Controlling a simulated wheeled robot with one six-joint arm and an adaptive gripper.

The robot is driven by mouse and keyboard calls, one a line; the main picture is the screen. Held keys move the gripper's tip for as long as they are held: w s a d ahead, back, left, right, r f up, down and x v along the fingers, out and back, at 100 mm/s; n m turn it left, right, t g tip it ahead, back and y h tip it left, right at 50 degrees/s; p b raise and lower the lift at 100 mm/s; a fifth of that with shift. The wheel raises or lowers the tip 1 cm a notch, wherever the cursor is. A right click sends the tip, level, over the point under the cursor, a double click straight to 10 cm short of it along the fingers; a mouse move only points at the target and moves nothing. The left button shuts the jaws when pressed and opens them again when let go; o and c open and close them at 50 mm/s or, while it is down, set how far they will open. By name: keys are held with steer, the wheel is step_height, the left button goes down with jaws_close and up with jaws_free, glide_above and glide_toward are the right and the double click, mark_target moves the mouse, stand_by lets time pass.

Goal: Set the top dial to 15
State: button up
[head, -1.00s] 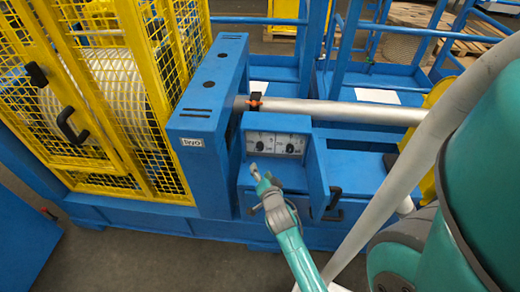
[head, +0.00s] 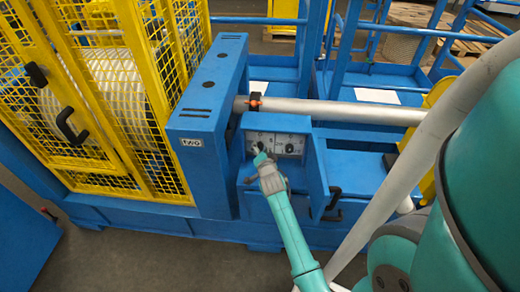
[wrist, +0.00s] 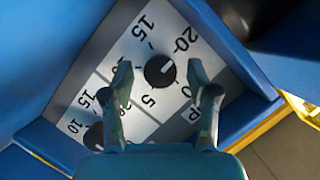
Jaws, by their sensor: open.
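A pale dial panel (head: 268,138) with black dials sits in a recessed blue box. In the wrist view, one black dial (wrist: 160,70) with a white pointer mark lies between my fingers, with numbers 5, 15 and 20 around it. The mark points to the upper right, roughly towards the 20 side. A second dial (wrist: 95,136) is partly hidden at lower left. In the head view, the right dial (head: 289,148) shows clear. My gripper (head: 259,152) is open in front of the left dial; its fingers straddle that dial, and contact cannot be told.
Blue box walls (head: 316,170) close in on the panel at the sides. A silver pipe (head: 335,112) with an orange-and-black clamp (head: 255,101) runs above. A yellow mesh guard (head: 100,100) stands to the left. A black handle (head: 333,198) is at the box's right.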

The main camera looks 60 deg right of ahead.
steer(key=shift+w+d+f, duration=0.1)
steer(key=shift+w+d, duration=0.1)
steer(key=shift+d, duration=0.05)
jaws_close()
stand_by(0.3)
steer(key=n+g, duration=0.1)
steer(key=n, duration=0.1)
steer(key=n+g, duration=0.2)
steer(key=shift+w+a+n+h, duration=0.1)
steer(key=shift+w+n+h, duration=0.05)
steer(key=shift+n+h, duration=0.2)
steer(key=n+g+h, duration=0.1)
steer(key=n+g, duration=0.2)
steer(key=n, duration=0.1)
steer(key=shift+n, duration=0.25)
stand_by(0.4)
